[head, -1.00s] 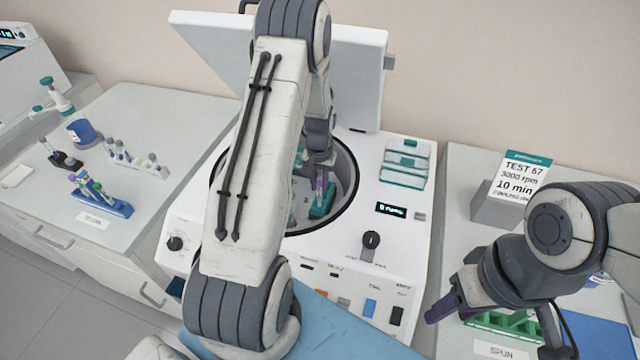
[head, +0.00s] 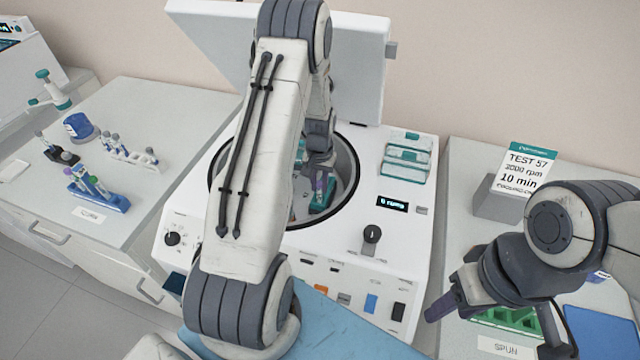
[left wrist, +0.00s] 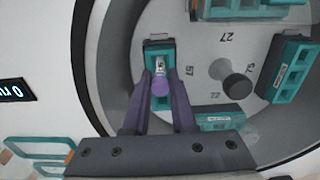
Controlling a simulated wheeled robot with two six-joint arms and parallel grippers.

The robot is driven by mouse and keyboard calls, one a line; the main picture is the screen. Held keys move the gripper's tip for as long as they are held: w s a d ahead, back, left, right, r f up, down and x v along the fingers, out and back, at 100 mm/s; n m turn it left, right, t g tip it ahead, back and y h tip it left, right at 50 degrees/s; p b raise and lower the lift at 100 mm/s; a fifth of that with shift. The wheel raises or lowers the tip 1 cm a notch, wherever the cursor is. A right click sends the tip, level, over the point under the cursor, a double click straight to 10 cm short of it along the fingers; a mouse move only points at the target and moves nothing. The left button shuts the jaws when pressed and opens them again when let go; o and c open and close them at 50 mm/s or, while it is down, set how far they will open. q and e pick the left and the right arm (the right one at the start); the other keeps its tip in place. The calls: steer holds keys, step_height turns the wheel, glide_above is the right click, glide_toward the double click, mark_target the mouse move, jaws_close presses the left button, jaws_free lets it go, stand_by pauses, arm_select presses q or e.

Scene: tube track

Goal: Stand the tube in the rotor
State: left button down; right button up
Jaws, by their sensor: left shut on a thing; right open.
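A tube with a purple cap (left wrist: 160,87) is between the fingers of my left gripper (left wrist: 161,80), which is shut on it. In the left wrist view the tube is at a teal bucket (left wrist: 158,48) of the grey rotor (left wrist: 205,70). Its lower end is hidden, so I cannot tell how deep it sits. In the head view my left gripper (head: 319,180) is inside the open centrifuge bowl, over a teal bucket (head: 322,198); my arm hides much of the bowl. My right gripper (head: 440,305) is open and empty at the right, near the green rack (head: 515,320).
The centrifuge lid (head: 355,60) stands raised behind the bowl. Other teal buckets (left wrist: 292,68) and a central knob (left wrist: 233,80) surround the spot. A blue tube rack (head: 100,198) stands on the left bench. A sign (head: 522,170) stands on the right bench.

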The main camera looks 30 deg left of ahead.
arm_select(q)
steer(key=shift+f, duration=0.3)
steer(key=c, duration=0.7)
jaws_free()
steer(key=shift+o, duration=0.2)
steer(key=shift+r, duration=0.1)
steer(key=shift+r, duration=0.4)
step_height(320, 180, up, 10)
steer(key=b, duration=0.2)
steer(key=shift+f+b, duration=0.2)
steer(key=shift+b, duration=0.1)
